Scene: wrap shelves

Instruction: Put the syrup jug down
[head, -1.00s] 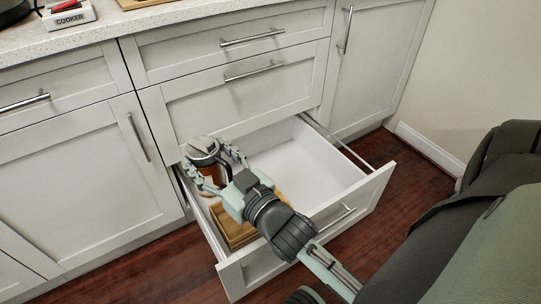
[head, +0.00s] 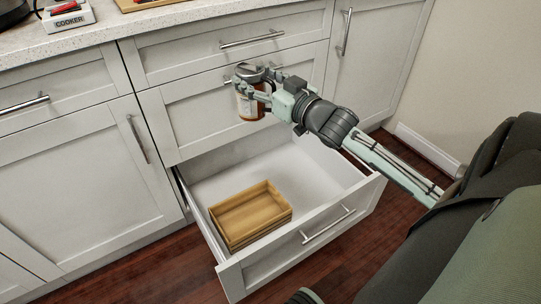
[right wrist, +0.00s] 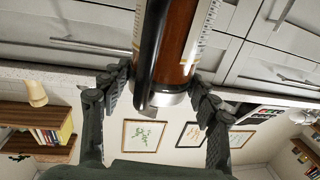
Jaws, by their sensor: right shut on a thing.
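The syrup jug (head: 249,106) is brown with a pale label and a metallic lid. My right gripper (head: 262,88) is shut on it and holds it in the air in front of the cabinet's closed drawer front, above the back of the open drawer (head: 328,177). In the right wrist view the jug (right wrist: 178,45) stands between the fingers of my right gripper (right wrist: 160,95), with its dark handle toward the left. The fingers hide part of the jug in the head view. My left gripper is not in view.
A wooden tray (head: 250,213) lies at the front left inside the open drawer; the rest of the drawer floor looks bare.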

